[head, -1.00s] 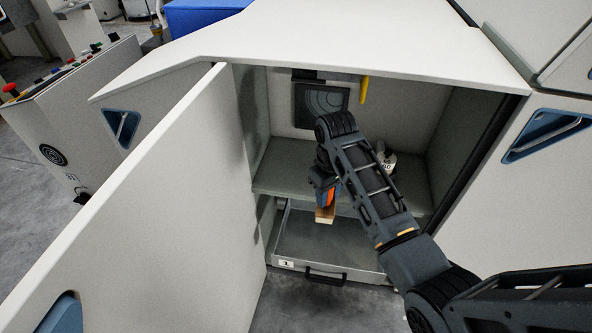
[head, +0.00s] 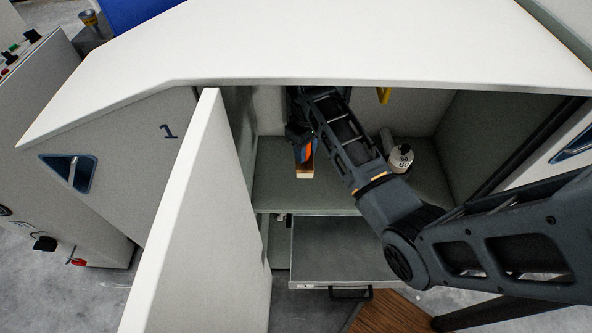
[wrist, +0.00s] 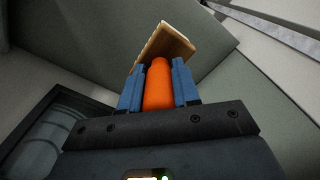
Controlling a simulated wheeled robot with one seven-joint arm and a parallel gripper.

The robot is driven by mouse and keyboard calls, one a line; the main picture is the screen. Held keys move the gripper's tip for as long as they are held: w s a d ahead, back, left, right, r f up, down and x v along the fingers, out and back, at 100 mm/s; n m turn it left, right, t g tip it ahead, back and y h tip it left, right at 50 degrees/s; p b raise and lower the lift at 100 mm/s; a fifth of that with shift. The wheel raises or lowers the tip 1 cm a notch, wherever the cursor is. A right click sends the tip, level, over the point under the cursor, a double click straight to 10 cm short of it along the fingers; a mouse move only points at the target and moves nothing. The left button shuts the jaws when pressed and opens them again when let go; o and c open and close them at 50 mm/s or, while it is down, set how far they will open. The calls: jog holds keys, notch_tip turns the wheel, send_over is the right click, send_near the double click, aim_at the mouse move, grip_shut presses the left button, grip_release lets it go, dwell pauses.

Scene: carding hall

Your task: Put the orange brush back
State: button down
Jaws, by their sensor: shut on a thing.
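The orange brush (wrist: 158,85) is between the blue fingers of my gripper (wrist: 159,88) in the wrist view. Its handle is orange and a flat wooden-coloured part (wrist: 165,45) sticks out past the fingertips. In the head view my gripper (head: 301,150) is inside the open cabinet, over the shelf (head: 270,180). The brush shows there as an orange patch with the wooden part (head: 305,170) hanging below. I cannot tell whether it touches the shelf. My arm hides part of the cabinet's back.
A yellow thing (head: 384,95) hangs at the back. The open door (head: 185,220) stands at the left. A pulled-out drawer (head: 335,250) is below the shelf. The shelf's left part looks clear.

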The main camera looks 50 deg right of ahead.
notch_tip(320, 180, down, 9)
dwell(0.5)
jog(key=shift+f, duration=0.15)
jog(key=c, duration=0.8)
grip_release()
